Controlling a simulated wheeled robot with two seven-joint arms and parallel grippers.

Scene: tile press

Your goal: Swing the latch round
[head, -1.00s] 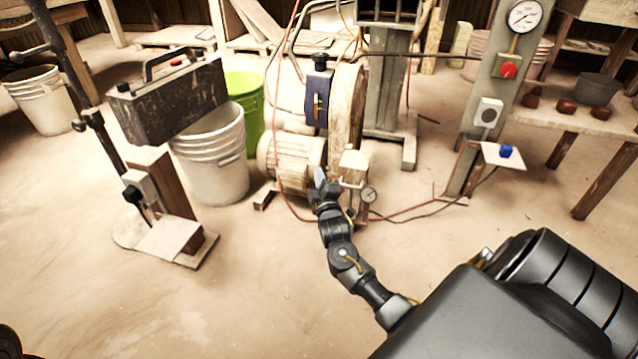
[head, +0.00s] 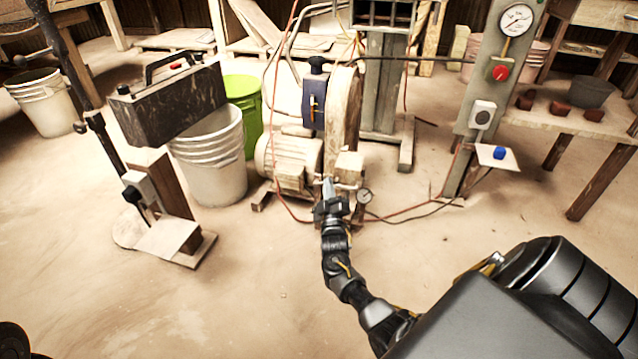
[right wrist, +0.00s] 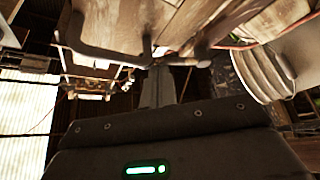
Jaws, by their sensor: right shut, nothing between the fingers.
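The machine's blue panel (head: 316,102) faces me, with a small upright orange-brown piece (head: 312,108) on its front that looks like a latch; I cannot be sure it is the latch. My right gripper (head: 328,184) is shut and empty, pointing away from me, below the panel and in front of the machine's lower front. In the right wrist view its closed fingers (right wrist: 160,88) reach up close to a dark bent bar (right wrist: 105,52) under a pale block. Whether they touch the bar I cannot tell. My left gripper is not in view.
Red and dark hoses lie on the floor. A post with a red button (head: 500,73) stands right.

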